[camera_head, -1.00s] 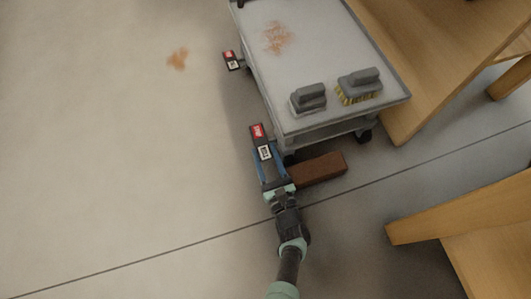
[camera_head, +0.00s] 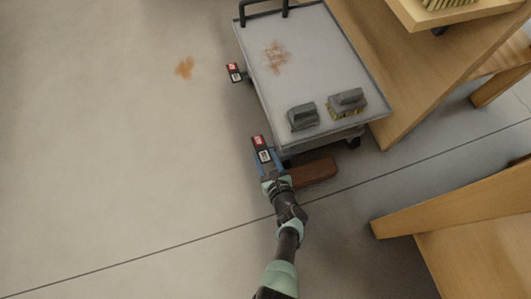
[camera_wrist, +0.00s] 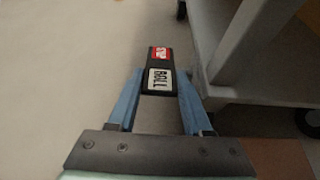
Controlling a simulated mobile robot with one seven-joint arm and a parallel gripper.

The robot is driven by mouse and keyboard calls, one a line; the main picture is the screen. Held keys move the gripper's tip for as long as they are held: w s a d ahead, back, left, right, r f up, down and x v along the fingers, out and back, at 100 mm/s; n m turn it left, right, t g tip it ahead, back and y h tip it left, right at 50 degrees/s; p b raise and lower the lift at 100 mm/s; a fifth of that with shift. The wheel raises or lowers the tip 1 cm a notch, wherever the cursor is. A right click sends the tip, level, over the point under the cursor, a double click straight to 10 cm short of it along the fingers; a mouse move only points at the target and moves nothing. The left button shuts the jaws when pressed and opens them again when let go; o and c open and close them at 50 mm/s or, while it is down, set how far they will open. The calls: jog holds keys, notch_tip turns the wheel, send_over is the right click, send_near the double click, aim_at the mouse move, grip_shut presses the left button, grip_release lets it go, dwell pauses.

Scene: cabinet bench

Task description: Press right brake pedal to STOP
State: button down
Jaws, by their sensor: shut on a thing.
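A grey cart (camera_head: 287,66) stands on the floor with two dark brake pedals on its left side. The nearer pedal (camera_head: 261,147), at the cart's near corner, has a red STOP label and a white label. It also shows in the wrist view (camera_wrist: 158,70), where the white label reads ROLL and lies nearer me than STOP. The farther pedal (camera_head: 234,72) is at the cart's far left. My gripper (camera_head: 269,160) has its blue fingers on either side of the near pedal's ROLL end, shut on it. The pedal's tilt is hard to tell.
Two grey brushes (camera_head: 303,116) (camera_head: 347,102) and a rusty stain lie on the cart top. A brown block (camera_head: 314,173) lies on the floor right of my gripper. Wooden benches (camera_head: 455,215) stand at the right.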

dwell(0.3)
jog(key=c, duration=0.6)
grip_release()
jog(key=p+v, duration=0.8)
jog(key=v, duration=0.5)
